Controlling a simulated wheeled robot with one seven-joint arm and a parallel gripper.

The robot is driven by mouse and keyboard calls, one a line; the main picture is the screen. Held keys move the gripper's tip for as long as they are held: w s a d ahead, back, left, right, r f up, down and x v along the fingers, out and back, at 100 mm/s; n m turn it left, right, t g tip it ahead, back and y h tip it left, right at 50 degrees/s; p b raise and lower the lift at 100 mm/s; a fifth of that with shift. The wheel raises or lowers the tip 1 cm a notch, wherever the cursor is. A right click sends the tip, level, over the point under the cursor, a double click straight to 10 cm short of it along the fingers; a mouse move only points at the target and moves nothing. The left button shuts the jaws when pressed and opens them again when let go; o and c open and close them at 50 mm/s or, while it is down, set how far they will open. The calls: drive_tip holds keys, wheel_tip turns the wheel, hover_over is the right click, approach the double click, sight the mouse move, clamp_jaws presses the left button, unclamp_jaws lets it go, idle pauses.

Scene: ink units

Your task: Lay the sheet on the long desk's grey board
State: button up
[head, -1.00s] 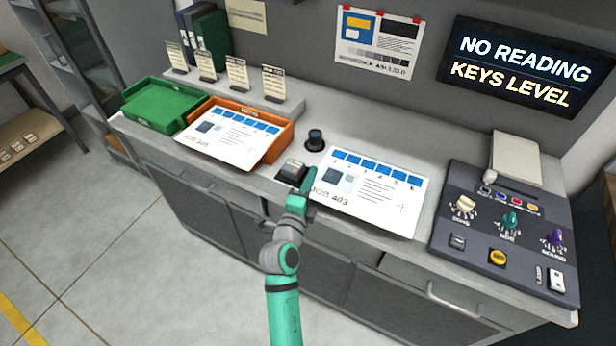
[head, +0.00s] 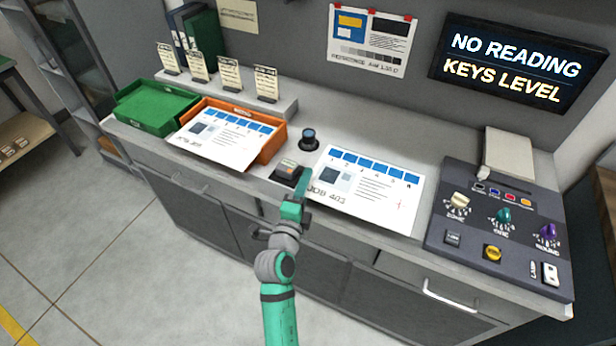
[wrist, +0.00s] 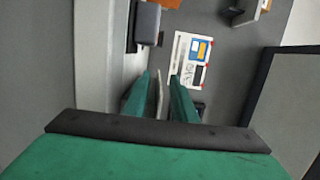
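A white sheet marked JOB 403 (head: 372,190), with a row of blue squares, lies on the long desk (head: 425,150) near its front edge. Any grey board under it is mostly hidden. My gripper (head: 301,190) is at the sheet's front left corner, low over the desk's front edge. In the wrist view my gripper (wrist: 159,80) has its green fingers apart. A thin pale strip, perhaps the sheet edge-on, shows between them with gaps on both sides. A second similar sheet (head: 225,140) lies over the orange tray (head: 272,148).
A green tray (head: 150,108) stands at the left. A small dark device (head: 287,172) and a dark knob (head: 308,138) are close by my gripper. A control panel (head: 470,235) is at the right, below a screen (head: 518,62) reading NO READING, KEYS LEVEL.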

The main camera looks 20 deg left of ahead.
drive_tip(key=s+d, duration=0.1)
drive_tip(key=s, duration=0.7)
drive_tip(key=shift+s+d, duration=0.2)
drive_tip(key=shift+s, duration=0.1)
drive_tip(key=s+d+f+n+g, duration=0.2)
drive_tip(key=s+d+f+n, duration=0.5)
drive_tip(key=s+d+f, duration=0.4)
drive_tip(key=s+d+r+n+h, duration=0.1)
drive_tip(key=s+d+n, duration=0.3)
drive_tip(key=s, duration=0.5)
drive_tip(key=s+d+r+n+h, duration=0.1)
drive_tip(key=s+d+n, duration=0.4)
drive_tip(key=s, duration=0.5)
drive_tip(key=d, duration=0.2)
drive_tip(key=shift+s+d+r+h, duration=0.2)
drive_tip(key=shift+d+r+h, duration=0.1)
drive_tip(key=shift+r+h, duration=0.1)
idle(0.3)
